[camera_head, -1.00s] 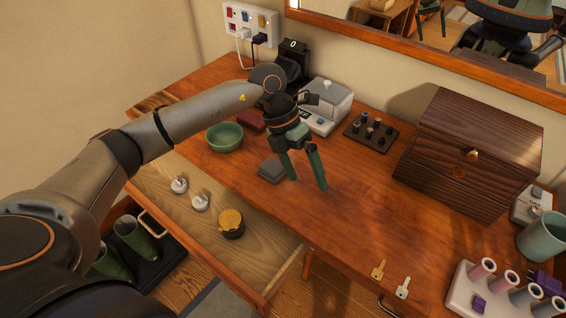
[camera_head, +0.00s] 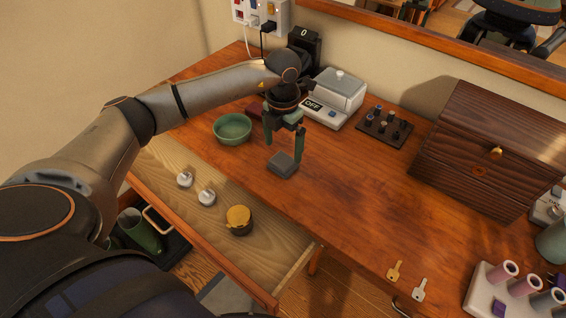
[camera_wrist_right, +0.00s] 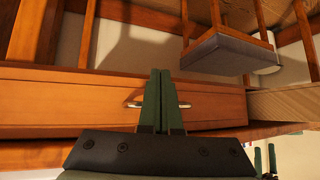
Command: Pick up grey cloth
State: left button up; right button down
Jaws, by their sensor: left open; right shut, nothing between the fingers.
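The grey cloth (camera_head: 282,164) is a small, dark grey folded square lying on the wooden tabletop, just right of the green bowl. My left gripper (camera_head: 283,150) is open and empty, pointing down at the cloth. Its green fingers show at the cloth's back and sides; whether they touch it I cannot tell. My right gripper (camera_wrist_right: 162,104) shows in the right wrist view. Its green fingers are together with nothing between them, in front of a wooden drawer front with a metal handle.
The green bowl (camera_head: 232,128) stands close left of the cloth. A grey-white device (camera_head: 336,97) and a dark rack (camera_head: 385,127) stand behind. A wooden chest (camera_head: 480,150) is at right. The open drawer (camera_head: 270,232) holds two knobs and a gold-lidded jar. The tabletop right of the cloth is clear.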

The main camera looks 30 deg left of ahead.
aim_at(284, 159)
pick_arm(q)
jog(key=f, duration=0.5)
jog(key=shift+w, duration=0.25)
jog(key=shift+c, duration=0.4)
jog(key=c, duration=1.1)
jog(key=shift+r, duration=0.15)
jog(key=shift+r, duration=0.25)
notch_tip(284, 159, up, 2)
jog(key=shift+w+r, duration=0.1)
jog(key=shift+r, duration=0.05)
jog(key=s+d+r, duration=0.2)
jog(key=r, duration=0.1)
jog(key=s+r, duration=0.1)
jog(key=r, duration=0.1)
jog(key=shift+d, duration=0.4)
jog(key=s+d+r, duration=0.1)
jog(key=s+d, duration=0.1)
jog(key=s+d+r, duration=0.4)
jog(key=s+d, duration=0.1)
